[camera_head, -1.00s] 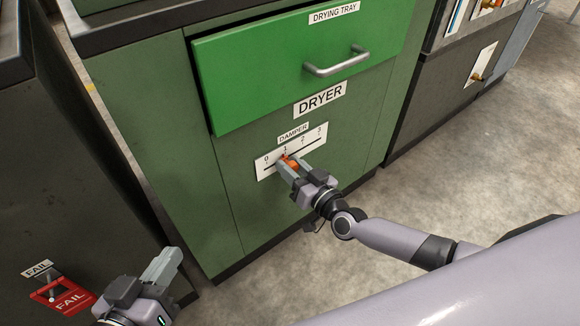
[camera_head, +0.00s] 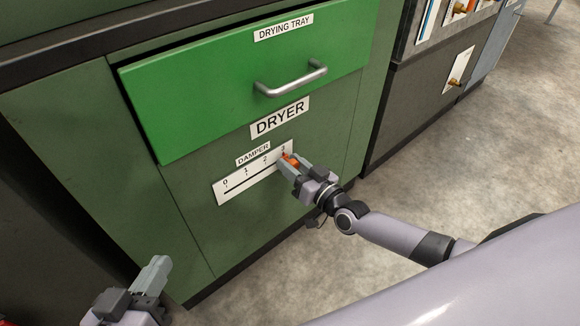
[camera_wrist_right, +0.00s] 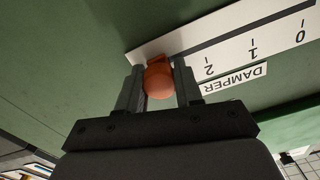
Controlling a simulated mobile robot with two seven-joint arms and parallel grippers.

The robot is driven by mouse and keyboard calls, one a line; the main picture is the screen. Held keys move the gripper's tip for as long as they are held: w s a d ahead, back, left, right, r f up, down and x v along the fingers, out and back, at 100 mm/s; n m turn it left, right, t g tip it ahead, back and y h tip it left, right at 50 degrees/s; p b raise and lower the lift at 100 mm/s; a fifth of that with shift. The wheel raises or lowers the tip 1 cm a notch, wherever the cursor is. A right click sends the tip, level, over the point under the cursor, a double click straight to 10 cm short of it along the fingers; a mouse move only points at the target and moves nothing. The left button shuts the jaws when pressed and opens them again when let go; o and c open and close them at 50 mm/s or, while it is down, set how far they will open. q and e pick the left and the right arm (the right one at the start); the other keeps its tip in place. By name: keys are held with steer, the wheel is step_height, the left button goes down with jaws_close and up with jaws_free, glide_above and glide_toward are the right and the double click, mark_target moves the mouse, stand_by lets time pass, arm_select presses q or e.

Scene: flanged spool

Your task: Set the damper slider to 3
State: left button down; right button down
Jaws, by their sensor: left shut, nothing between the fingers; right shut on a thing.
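The damper scale (camera_head: 238,184) is a white plate on the green dryer front, marked 0 to 3 along a dark slot. The orange slider knob (camera_head: 289,159) is at the 3 end of the slot. My right gripper (camera_head: 287,166) is shut on the knob. In the right wrist view the orange knob (camera_wrist_right: 159,80) sits between the two fingers (camera_wrist_right: 160,88), past the 2 mark on the scale plate (camera_wrist_right: 228,40); the 3 is hidden there. My left gripper (camera_head: 155,274) is shut and empty at the lower left, away from the dryer's controls.
The bright green drying tray drawer (camera_head: 220,85) with a metal handle (camera_head: 291,80) is above the scale and stands slightly proud. A dark grey cabinet (camera_head: 410,105) stands to the right. Open concrete floor (camera_head: 470,170) lies at the right.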

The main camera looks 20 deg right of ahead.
mark_target(298, 165)
arm_select(q)
steer(key=shift+f, duration=0.15)
arm_select(e)
steer(key=shift+w+d+r, duration=0.1)
steer(key=shift+w+d, duration=0.05)
steer(key=shift+d, duration=0.3)
steer(key=c, duration=0.8)
jaws_free()
arm_select(q)
steer(key=shift+d, duration=0.1)
arm_select(e)
steer(key=shift+o, duration=0.2)
steer(key=shift+a, duration=0.1)
steer(key=shift+s, duration=0.25)
steer(key=p+v, duration=0.2)
steer(key=v, duration=0.3)
steer(key=shift+s+p, duration=0.2)
steer(key=shift+p, duration=0.1)
arm_select(q)
steer(key=shift+w+d+r+n+g+h, duration=0.15)
steer(key=shift+d+g, duration=0.1)
steer(key=shift+d, duration=0.15)
steer(key=shift+w+d+r+n+g+h, duration=0.15)
steer(key=shift+d+g, duration=0.1)
steer(key=shift+d, duration=0.15)
arm_select(e)
steer(key=shift+s+d, duration=0.4)
steer(key=shift+s, duration=0.2)
arm_select(q)
steer(key=shift+s+f, duration=0.1)
